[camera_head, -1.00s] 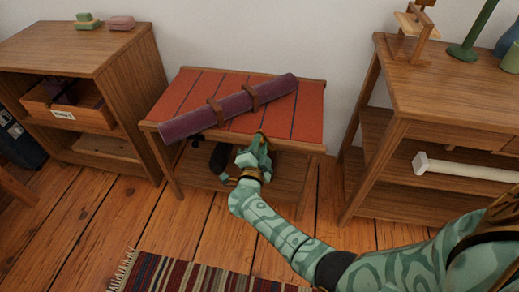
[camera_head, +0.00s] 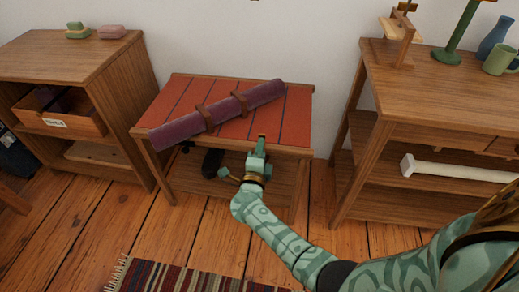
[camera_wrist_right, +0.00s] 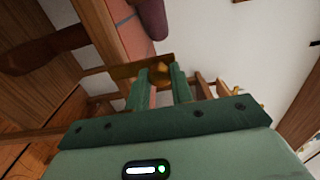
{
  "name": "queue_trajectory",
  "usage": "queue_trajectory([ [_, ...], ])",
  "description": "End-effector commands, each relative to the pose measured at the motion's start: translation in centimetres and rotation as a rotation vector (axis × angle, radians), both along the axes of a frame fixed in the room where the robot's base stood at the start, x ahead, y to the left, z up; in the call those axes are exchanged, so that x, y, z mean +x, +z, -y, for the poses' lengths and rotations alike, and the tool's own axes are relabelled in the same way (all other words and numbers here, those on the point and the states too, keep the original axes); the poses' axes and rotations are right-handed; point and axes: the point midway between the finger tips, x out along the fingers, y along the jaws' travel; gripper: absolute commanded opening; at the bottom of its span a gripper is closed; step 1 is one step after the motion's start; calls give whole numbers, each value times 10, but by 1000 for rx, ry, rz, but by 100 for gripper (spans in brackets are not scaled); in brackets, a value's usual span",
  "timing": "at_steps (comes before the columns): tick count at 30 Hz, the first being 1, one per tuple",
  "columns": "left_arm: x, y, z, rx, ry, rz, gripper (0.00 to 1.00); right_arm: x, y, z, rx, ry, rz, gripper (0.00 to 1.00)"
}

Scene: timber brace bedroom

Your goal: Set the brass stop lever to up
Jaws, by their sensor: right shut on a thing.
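A small brass piece, seemingly the stop lever (camera_head: 262,137), shows at the front edge of the low red-topped table (camera_head: 285,120). My right gripper (camera_head: 258,146) reaches up to it from the front. In the right wrist view, the green fingers (camera_wrist_right: 163,82) are shut on the brass lever (camera_wrist_right: 160,71), with a brass plate-like part across their tips. The fingers hide much of the lever, so its exact setting cannot be told. My left gripper is out of view.
A purple roll with brown straps (camera_head: 225,112) lies across the red top. A shelf unit with an open drawer (camera_head: 60,122) stands left. A wooden shelf desk (camera_head: 420,90) stands close on the right, holding a pale bar (camera_head: 455,172). A striped rug (camera_head: 180,278) lies in front.

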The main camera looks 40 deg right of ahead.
Motion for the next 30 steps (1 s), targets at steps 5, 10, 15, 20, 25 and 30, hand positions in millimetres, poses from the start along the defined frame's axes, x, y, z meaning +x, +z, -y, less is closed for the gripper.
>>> queue_trajectory([
  [5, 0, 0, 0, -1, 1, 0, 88, -1, -3, 0, 9, 0, 2, 0],
  [10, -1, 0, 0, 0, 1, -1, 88, -2, -3, 0, 9, -1, 1, 0],
  [15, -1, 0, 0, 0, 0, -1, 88, -2, -3, 0, 8, -1, 1, 45],
  [20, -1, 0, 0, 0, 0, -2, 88, -1, -2, 0, 6, -1, 2, 45],
  [25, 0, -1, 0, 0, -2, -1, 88, -1, -1, 0, 6, 0, 3, 45],
  [30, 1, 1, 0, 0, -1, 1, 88, -4, -1, -3, 7, -1, 3, 45],
])
